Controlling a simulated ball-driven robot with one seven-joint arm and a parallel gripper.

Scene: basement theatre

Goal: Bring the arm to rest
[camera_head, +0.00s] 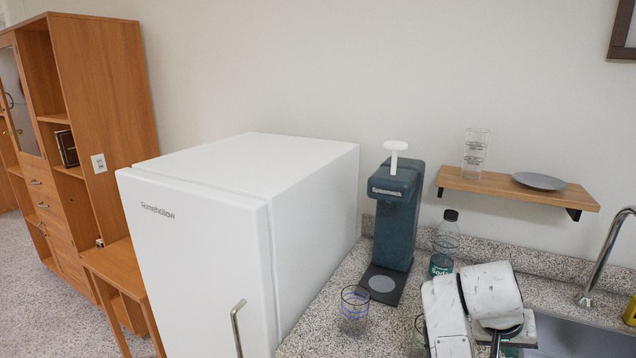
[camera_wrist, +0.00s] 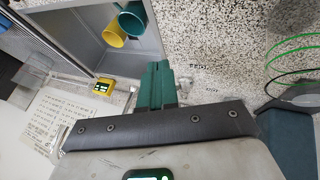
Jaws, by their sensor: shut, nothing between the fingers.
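My arm (camera_head: 470,305), white with dark joints, reaches over the speckled counter at the lower right of the head view, beside the sink. My gripper (camera_wrist: 157,88) shows in the wrist view, its teal fingers together with nothing between them. The fingers point toward the sink edge and the speckled counter. In the head view the fingers are mostly hidden by my arm.
A sink (camera_head: 575,335) with a faucet (camera_head: 603,260) lies right of my arm; a yellow cup (camera_wrist: 114,35) and a teal cup (camera_wrist: 131,20) are in it. A clear bottle (camera_head: 444,245), glass (camera_head: 355,303) and dark teal dispenser (camera_head: 396,220) stand nearby. A white fridge (camera_head: 200,260) stands left.

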